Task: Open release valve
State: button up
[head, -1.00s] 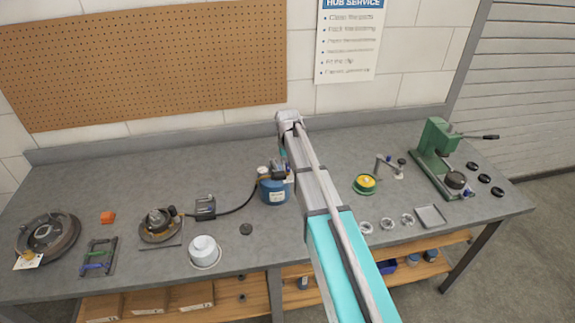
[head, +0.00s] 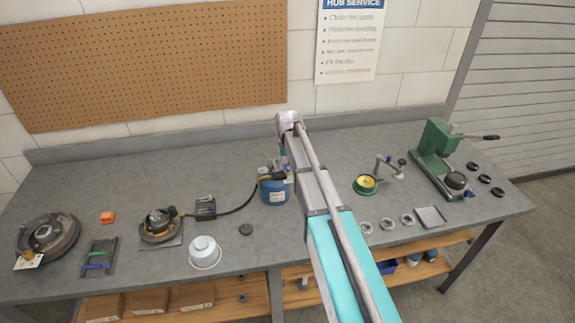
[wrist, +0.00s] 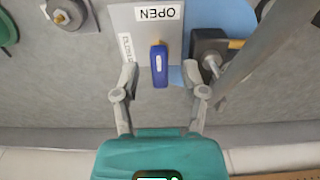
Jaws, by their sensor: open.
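The release valve lever (wrist: 159,66) has a blue grip in the wrist view. It runs from a yellowish end down towards my palm. It sits over a pale plate (wrist: 129,31) with an upside-down "OPEN" label (wrist: 158,12) above the lever and a sideways label (wrist: 126,49), hard to read, to its left. My gripper (wrist: 160,74) is open, with one finger on each side of the blue grip. Gaps show on both sides, so neither finger appears to touch it.
A dark block with a metal fitting (wrist: 210,55) stands close to my right finger. A round part with a yellowish centre (wrist: 67,13) is at upper left. In the head view a blue canister (head: 275,192) with a hose stands left of my arm, and a green press (head: 437,140) stands right.

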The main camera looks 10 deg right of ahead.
jog(key=shift+n, duration=0.5)
jog(key=n, duration=0.3)
jog(key=shift+n, duration=0.4)
jog(key=n, duration=1.3)
notch_tip(320, 180, up, 14)
jog(key=p, duration=1.4)
jog(key=s+f+m+b, duration=0.5)
jog(key=s+m, duration=0.4)
jog(key=s, duration=0.4)
jog(key=s+f+m+b, duration=0.6)
jog(key=s+m, duration=0.2)
jog(key=s, duration=0.5)
jog(key=shift+s+d+m, duration=0.15)
jog(key=shift+d+m, duration=0.05)
jog(key=shift+m, duration=0.2)
